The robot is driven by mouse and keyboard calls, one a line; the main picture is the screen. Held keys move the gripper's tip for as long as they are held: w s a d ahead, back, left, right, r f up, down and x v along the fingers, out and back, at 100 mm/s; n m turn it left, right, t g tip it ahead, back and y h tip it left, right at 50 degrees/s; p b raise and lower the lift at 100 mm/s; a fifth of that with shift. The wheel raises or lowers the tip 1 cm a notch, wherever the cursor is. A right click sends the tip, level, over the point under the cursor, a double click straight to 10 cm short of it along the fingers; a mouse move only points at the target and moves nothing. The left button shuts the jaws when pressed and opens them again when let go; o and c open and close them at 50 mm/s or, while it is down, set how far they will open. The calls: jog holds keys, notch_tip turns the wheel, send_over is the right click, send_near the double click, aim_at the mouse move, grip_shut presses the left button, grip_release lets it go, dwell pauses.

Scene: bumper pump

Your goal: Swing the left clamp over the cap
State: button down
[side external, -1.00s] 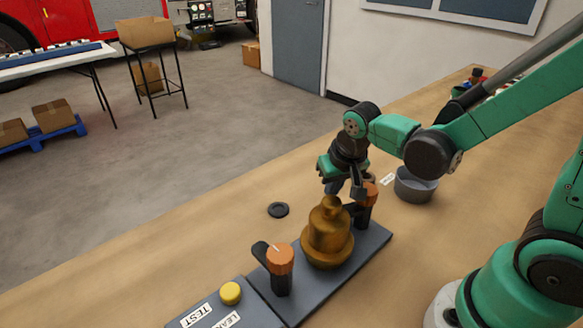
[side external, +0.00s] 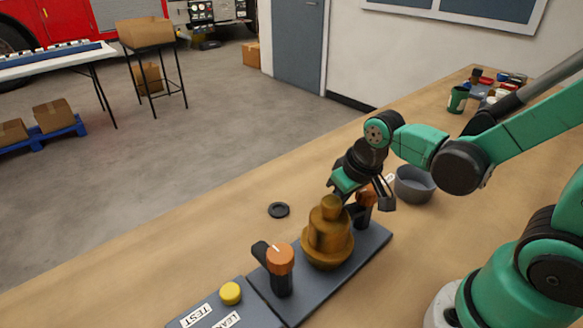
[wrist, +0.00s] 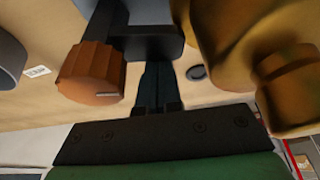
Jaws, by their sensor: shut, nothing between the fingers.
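A brass stepped cap (side external: 327,235) stands upright on a dark base plate (side external: 372,243); it also shows at the right of the wrist view (wrist: 260,60). One clamp with an orange knob (side external: 280,260) is at the near side of the cap, its dark arm pointing away from it. The far clamp (side external: 366,200) is partly hidden by my gripper. In the wrist view, the far clamp's orange knob (wrist: 90,75) is left and its dark arm (wrist: 155,43) points toward the cap. My gripper (wrist: 157,75) is shut and empty beside that arm; contact is unclear.
A yellow button (side external: 230,293) sits on a labelled panel near the front. A black ring (side external: 278,210) lies on the bench left of the cap. A grey bowl (side external: 414,185) stands right of the far clamp. The bench left of the plate is mostly clear.

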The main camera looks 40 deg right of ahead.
jog(key=shift+s+a+n+y, duration=0.15)
jog(key=shift+s+n+y, duration=0.05)
jog(key=shift+n, duration=0.45)
jog(key=shift+s+a+n+y, duration=0.15)
jog(key=shift+s+n+y, duration=0.05)
jog(key=shift+n, duration=0.45)
jog(key=shift+w, duration=1.95)
jog(key=shift+r, duration=0.2)
jog(key=shift+s+a+r+m+t+h, duration=0.1)
jog(key=shift+s+r+m+t, duration=0.15)
jog(key=shift+s+r+t, duration=0.75)
jog(key=shift+s+a+r+m+t+h, duration=0.15)
jog(key=shift+s+r+m, duration=0.2)
jog(key=shift+r, duration=1.2)
jog(key=shift+s+r+m+t+h, duration=0.15)
jog(key=shift+s+r+t, duration=0.5)
jog(key=shift+r, duration=0.65)
jog(key=shift+s, duration=0.1)
